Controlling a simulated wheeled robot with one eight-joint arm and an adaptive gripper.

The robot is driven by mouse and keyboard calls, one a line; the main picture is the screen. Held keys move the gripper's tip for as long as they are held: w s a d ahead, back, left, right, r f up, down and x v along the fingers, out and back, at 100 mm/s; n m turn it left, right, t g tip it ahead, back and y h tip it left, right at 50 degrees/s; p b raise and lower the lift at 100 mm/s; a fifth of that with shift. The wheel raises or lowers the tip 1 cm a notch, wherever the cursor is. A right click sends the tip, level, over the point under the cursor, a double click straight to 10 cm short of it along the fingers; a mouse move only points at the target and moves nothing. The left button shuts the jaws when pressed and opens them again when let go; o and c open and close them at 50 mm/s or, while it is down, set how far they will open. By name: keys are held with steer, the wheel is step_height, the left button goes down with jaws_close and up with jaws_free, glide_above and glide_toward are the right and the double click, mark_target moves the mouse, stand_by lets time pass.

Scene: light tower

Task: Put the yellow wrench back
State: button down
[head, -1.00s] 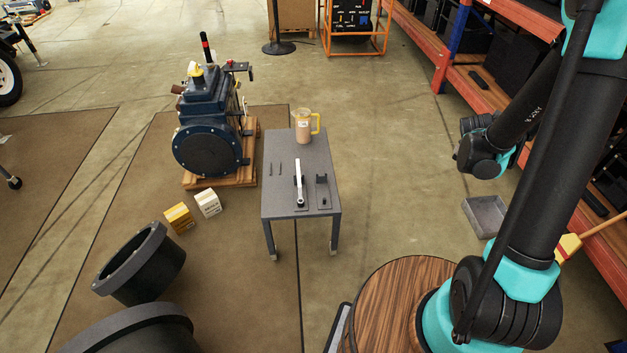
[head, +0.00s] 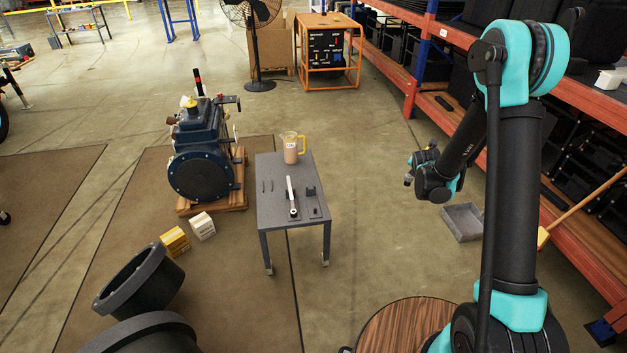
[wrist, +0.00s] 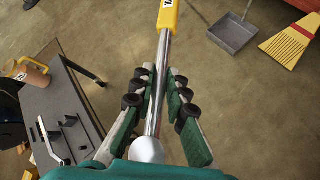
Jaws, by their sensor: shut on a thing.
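The yellow wrench (wrist: 164,50) has a bright silver shaft and a yellow end with a white label. In the wrist view its shaft runs up between the fingers, and the yellow end points away toward the top edge, where it is cut off. A rounded silver end shows near my palm. My gripper (wrist: 162,82) is shut on the silver shaft, held above open floor to the right of the grey table (wrist: 50,98). In the head view my gripper (head: 410,174) is small at the arm's end, and the wrench cannot be made out there.
The table (head: 268,210) carries a pitcher (head: 291,148), a long silver tool (head: 291,190) and a small dark holder (head: 312,202). A dustpan (wrist: 232,34) and yellow broom (wrist: 292,44) lie at the right. An orange rack (head: 400,70) borders the right side.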

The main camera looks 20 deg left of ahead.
steer(key=w+a+f+n+y, duration=0.2)
steer(key=a+f, duration=0.2)
steer(key=a, duration=0.6)
steer(key=w+a+f+n+y, duration=0.2)
steer(key=a+f+n, duration=0.15)
steer(key=a, duration=0.75)
steer(key=s+a+f+n+g+y, duration=0.1)
steer(key=a+f, duration=0.4)
steer(key=a, duration=0.5)
steer(key=s+a+f+n+g+y, duration=0.2)
steer(key=a+f, duration=0.3)
steer(key=a, duration=0.6)
steer(key=shift+s+n, duration=0.45)
steer(key=shift+s, duration=0.25)
steer(key=shift+d+f, duration=0.1)
steer(key=shift+f, duration=2.9)
steer(key=shift+f, duration=0.25)
